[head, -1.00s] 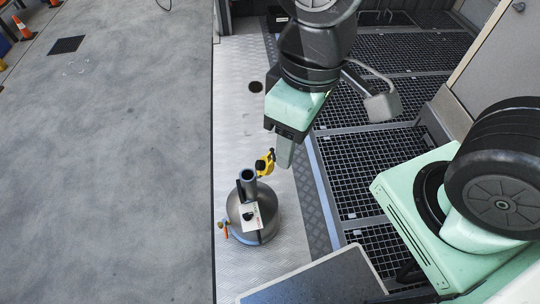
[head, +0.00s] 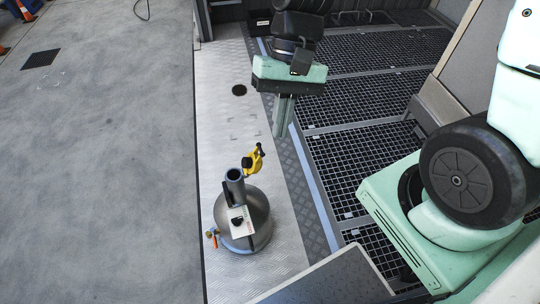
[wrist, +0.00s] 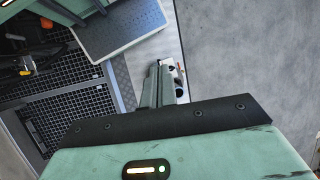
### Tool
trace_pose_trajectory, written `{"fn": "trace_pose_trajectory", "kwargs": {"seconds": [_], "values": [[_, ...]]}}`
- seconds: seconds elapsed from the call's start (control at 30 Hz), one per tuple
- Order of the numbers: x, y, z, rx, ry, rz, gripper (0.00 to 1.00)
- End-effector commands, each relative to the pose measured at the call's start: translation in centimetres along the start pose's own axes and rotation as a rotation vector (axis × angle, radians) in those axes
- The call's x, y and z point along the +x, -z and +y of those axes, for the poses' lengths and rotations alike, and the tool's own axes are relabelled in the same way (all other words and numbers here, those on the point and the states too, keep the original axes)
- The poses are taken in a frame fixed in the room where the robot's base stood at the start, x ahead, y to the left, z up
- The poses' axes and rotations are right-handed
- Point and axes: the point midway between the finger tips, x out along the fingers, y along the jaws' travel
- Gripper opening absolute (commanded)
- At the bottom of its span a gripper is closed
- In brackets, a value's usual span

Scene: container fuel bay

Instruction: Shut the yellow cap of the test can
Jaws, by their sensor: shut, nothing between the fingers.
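The test can (head: 254,216) is a round grey metal can standing on the metal plate strip in the head view. Its neck (head: 234,184) stands up with the mouth uncovered. The yellow cap (head: 253,160) is swung open to the upper right of the mouth. A white label and an orange-handled valve (head: 211,234) are on the can's near and left sides. My gripper (head: 284,122) is shut and empty, pointing down beyond the cap and apart from it. In the wrist view the fingers (wrist: 161,84) hide most of the can, and the cap cannot be made out.
Dark floor grating (head: 365,150) lies right of the plate strip. A grey-topped step (head: 335,284) stands close to the can at the lower right. Open concrete floor (head: 110,160) lies to the left. A dark round drain (head: 239,90) is in the plate.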

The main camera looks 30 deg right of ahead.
Motion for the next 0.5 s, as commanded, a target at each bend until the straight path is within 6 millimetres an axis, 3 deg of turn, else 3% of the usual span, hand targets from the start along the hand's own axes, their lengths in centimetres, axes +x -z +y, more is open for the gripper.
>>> {"fn": "trace_pose_trajectory", "kwargs": {"seconds": [0.03,0.1,0.3,0.5], "values": [[2.3,2.7,1.7,0.134,0.068,-0.04,0.0],[3.5,5.3,3.2,0.3,0.162,-0.091,0.0],[6.6,12.9,8.8,0.749,0.467,-0.236,0.0],[8.3,18.6,15.0,1.074,0.756,-0.355,0.0]]}}
